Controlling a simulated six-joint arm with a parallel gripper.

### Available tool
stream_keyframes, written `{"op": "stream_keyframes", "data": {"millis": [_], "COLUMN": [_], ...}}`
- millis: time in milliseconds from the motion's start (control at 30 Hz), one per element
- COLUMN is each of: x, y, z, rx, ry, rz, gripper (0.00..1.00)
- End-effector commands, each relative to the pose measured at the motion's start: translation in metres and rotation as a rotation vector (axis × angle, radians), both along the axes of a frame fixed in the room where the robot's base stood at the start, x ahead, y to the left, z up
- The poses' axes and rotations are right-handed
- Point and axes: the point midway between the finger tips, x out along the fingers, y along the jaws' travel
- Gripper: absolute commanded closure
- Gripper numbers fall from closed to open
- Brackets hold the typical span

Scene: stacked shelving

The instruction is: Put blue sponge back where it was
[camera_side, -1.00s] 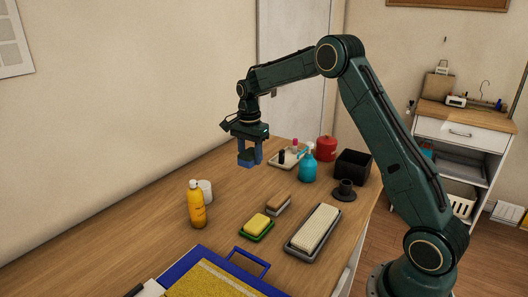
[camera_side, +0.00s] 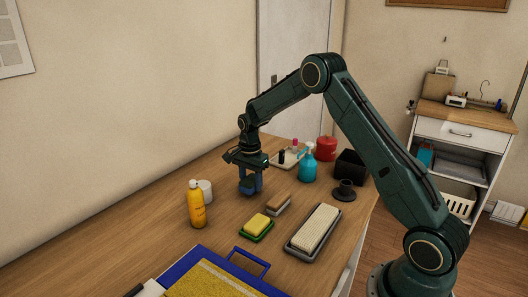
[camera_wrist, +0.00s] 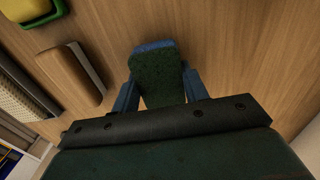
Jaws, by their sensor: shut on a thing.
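The blue sponge (camera_wrist: 153,44) shows in the wrist view with a dark green scouring face and a thin blue edge. My gripper (camera_wrist: 158,92) is shut on it, with one blue finger on each side. In the side view my gripper (camera_side: 250,184) points straight down, low over the table behind the yellow sponge. The sponge (camera_side: 247,190) is mostly hidden between the fingers there. I cannot tell whether its underside touches the wood.
A yellow sponge in a green dish (camera_side: 257,226), a brown brush (camera_side: 278,205) and a grey tray with a ribbed pad (camera_side: 315,230) are nearby. A teal pump bottle (camera_side: 308,165) stands behind right.

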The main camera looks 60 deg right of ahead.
Motion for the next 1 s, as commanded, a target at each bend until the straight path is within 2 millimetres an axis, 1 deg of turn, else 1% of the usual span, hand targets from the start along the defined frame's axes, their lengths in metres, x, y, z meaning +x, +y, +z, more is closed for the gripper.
{"op": "stream_keyframes", "data": {"millis": [33,167,600,633,733,1000], "x": [-0.001,0.0,0.0,0.0,0.0,0.0], "y": [0.0,0.0,0.0,0.0,0.0,0.0], "z": [-0.007,-0.015,-0.019,-0.019,-0.019,-0.019], "rx": [0.001,0.0,0.0,0.0,0.0,0.0], "ry": [0.003,0.001,0.001,0.0,0.0,0.0], "rz": [0.0,0.0,0.0,0.0,0.0,0.0], "gripper": [0.74,0.74,0.74,0.54,0.34,0.34]}}
